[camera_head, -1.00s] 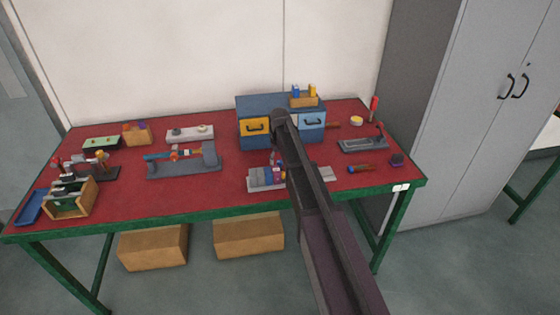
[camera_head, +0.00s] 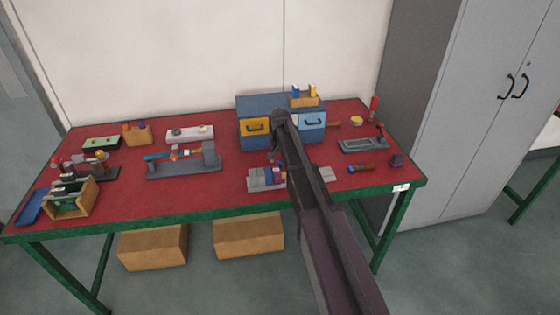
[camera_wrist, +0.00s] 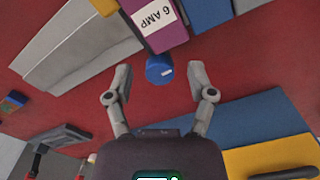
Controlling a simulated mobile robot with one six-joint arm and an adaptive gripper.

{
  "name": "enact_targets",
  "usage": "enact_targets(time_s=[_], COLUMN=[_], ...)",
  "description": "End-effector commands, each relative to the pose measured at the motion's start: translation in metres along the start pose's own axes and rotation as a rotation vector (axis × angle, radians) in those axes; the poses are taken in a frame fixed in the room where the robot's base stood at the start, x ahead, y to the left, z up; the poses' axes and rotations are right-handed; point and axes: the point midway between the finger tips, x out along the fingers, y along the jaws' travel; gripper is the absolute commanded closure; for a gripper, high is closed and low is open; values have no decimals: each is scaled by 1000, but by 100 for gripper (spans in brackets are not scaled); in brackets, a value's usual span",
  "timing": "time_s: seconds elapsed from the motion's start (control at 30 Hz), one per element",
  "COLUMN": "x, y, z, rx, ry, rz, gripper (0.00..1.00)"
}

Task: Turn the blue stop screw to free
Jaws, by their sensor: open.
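The blue stop screw (camera_wrist: 159,70) is a short round blue knob with a small white mark on its face. It sticks out from a purple block (camera_wrist: 163,22) with a white "6 AMP" label. My gripper (camera_wrist: 158,78) is open in the wrist view, with one finger on each side of the knob and a visible gap to each. I cannot tell how deep the fingers reach along it. In the head view the grey unit (camera_head: 258,181) with the purple block stands at the table's front, and my arm covers its right side.
A blue cabinet (camera_head: 267,104) with yellow and light-blue drawers stands behind the unit, close to my arm. A grey fixture (camera_head: 184,168) stands to the left. Bare red tabletop (camera_head: 232,185) shows left of the unit.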

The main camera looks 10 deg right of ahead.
Motion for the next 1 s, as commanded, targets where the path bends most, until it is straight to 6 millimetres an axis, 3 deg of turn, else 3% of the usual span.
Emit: enact_targets(time_s=[1.0], x=[0], y=[0], z=[0], rx=[684], ry=[0], rz=[0], gripper=[29])
